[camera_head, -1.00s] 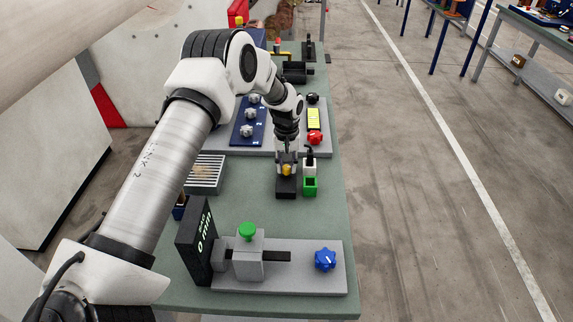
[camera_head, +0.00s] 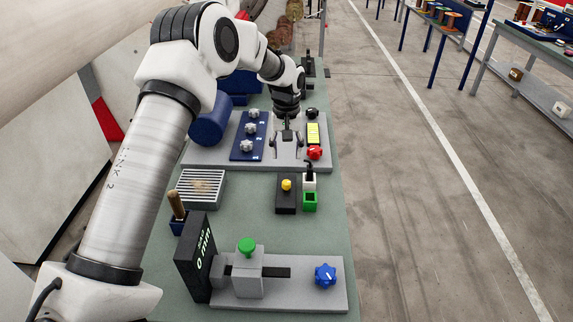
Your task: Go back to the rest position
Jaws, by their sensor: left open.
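My left gripper (camera_head: 287,143) is open and empty, pointing down over the grey plate (camera_head: 215,154) in the middle of the bench. My left arm comes in from the left and reaches across the bench. A black block with a yellow knob (camera_head: 286,185) stands nearer to me than the gripper, apart from it. My right gripper is not in view.
The green bench (camera_head: 246,222) also carries a blue panel with several grey knobs (camera_head: 250,128), a red knob (camera_head: 315,153), a green open box (camera_head: 310,201), a slatted grey box (camera_head: 202,187) and a gauge fixture with a blue knob (camera_head: 325,275). Open floor lies to the right.

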